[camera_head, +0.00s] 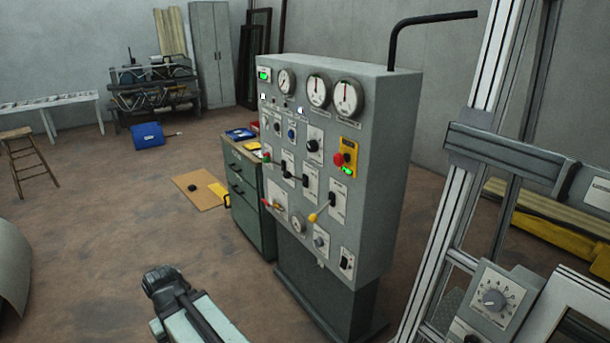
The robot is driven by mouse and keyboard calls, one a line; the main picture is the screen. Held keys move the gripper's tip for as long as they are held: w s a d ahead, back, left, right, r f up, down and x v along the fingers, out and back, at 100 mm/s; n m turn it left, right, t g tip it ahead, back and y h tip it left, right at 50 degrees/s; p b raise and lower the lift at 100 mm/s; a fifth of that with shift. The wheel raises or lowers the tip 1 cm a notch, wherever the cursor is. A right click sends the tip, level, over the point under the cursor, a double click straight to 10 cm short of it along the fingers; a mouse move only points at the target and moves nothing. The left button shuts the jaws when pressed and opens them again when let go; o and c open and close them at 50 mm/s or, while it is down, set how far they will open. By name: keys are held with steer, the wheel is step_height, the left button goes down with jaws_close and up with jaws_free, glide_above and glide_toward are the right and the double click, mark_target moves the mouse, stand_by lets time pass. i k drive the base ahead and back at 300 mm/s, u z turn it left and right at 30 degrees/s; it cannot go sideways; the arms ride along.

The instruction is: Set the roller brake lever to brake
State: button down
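A grey control cabinet (385,190) stands upright in the middle, its front covered with levers, knobs and dials. A lever with a yellow knob (313,217) is low on the panel, tilted down to the left on its plate. A red-handled lever (266,202) sits to its left. Two dark levers with black handles (287,175) are just above. The labels are too small to read, so I cannot tell which one is the roller brake lever. My arm shows at the bottom, apart from the cabinet and ending in a black part. No gripper fingers show.
A red button on a yellow plate (347,158) is at the panel's right. A green drawer unit (247,195) stands close to the cabinet's left. A metal frame with a dial box (497,297) fills the right. Floor in front and left is mostly clear.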

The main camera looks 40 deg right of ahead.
mark_target(287, 174)
steer(key=z, duration=0.3)
steer(key=i, duration=1)
steer(key=u, duration=0.05)
